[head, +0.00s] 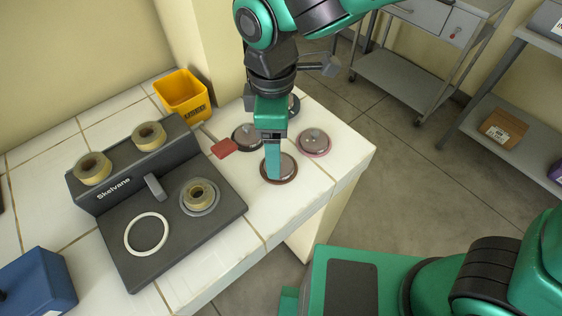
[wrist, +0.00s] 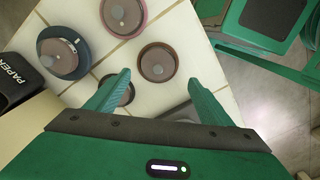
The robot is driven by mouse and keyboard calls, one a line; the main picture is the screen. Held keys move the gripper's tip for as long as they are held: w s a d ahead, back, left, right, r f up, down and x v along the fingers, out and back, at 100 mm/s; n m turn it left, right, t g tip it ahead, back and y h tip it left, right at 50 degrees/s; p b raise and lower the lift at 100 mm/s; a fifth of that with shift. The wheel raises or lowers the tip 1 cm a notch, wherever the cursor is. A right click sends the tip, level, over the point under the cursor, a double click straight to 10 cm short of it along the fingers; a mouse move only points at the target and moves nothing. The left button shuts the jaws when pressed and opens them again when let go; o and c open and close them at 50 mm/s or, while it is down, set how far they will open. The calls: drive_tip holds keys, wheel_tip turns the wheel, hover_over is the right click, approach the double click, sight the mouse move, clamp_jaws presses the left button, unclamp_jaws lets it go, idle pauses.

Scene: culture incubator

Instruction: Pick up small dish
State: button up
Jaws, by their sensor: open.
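Several round lidded dishes stand on the white tiled counter. A brown-rimmed dish (head: 289,170) is nearest the front edge; in the wrist view (wrist: 158,62) it lies just beyond my fingertips, roughly between them. A dark-rimmed dish (head: 246,134) is behind it to the left and looks smallest in the wrist view (wrist: 117,96), partly hidden by my left finger. A pink-rimmed dish (head: 314,142) is to the right. A larger blue-grey-rimmed dish (head: 295,103) is at the back, partly hidden by my arm. My gripper (head: 273,178) is open and empty above the dishes.
A dark Skelvane device (head: 115,236) with tan rings and a white ring fills the counter's left. A yellow USED bin (head: 183,95) and a red card (head: 224,148) are nearby. A dark PAPER bin (wrist: 15,80) shows in the wrist view. The counter's right corner is bare.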

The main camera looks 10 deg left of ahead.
drive_tip(key=shift+w+d+f, duration=0.1)
drive_tip(key=shift+f, duration=0.85)
drive_tip(key=shift+w+d+f, duration=0.1)
drive_tip(key=shift+d+f, duration=0.05)
drive_tip(key=shift+f, duration=0.85)
drive_tip(key=shift+w+d+f, duration=0.1)
drive_tip(key=shift+f, duration=0.85)
drive_tip(key=c, duration=1.2)
drive_tip(key=shift+o, duration=0.2)
drive_tip(key=shift+r, duration=0.15)
